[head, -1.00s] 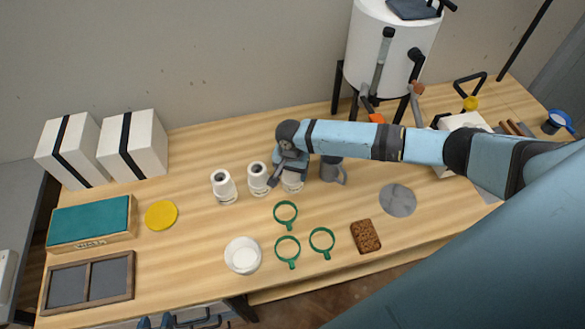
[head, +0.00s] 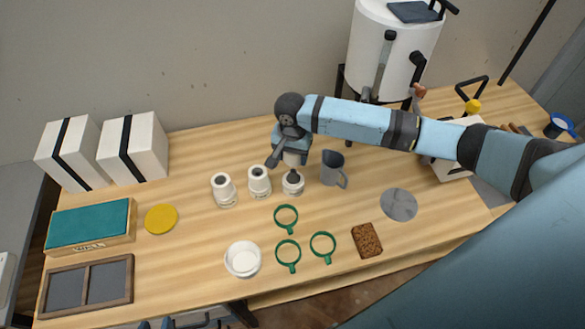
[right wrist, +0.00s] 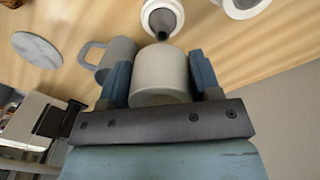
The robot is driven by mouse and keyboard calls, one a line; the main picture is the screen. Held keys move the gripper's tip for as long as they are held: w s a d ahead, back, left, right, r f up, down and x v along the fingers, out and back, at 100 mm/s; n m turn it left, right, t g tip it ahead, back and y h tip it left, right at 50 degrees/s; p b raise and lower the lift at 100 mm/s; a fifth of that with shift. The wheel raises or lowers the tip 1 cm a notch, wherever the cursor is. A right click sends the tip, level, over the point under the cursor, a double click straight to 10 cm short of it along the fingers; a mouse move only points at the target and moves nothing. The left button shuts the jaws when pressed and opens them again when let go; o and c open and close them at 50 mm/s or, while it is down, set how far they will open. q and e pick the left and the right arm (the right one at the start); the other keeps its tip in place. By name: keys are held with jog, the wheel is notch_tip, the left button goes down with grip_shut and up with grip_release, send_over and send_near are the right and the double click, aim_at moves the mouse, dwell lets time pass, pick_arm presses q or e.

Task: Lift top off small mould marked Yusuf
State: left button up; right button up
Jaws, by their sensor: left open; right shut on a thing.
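Three small white moulds stand in a row on the table: the left one (head: 224,190), the middle one (head: 259,181) and the right one's base (head: 293,186). No name is legible on them. My right gripper (head: 290,150) is shut on the right mould's white top (right wrist: 160,74) and holds it above the base, apart from it. A dark grey piece (head: 293,175) sticks up out of the base; the base also shows in the right wrist view (right wrist: 147,12). My left gripper (head: 155,324) shows only partly at the bottom edge, open, away from the moulds.
A grey mug (head: 331,168) stands close right of the right mould. Green rings (head: 286,217), a white bowl (head: 242,259), a brown sponge-like block (head: 366,240) and a grey disc (head: 398,204) lie in front. A white kiln-like drum (head: 390,45) stands behind.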

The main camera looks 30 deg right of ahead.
notch_tip(320, 180, up, 11)
jog(key=p, duration=0.1)
dwell(0.6)
jog(key=shift+f, duration=0.25)
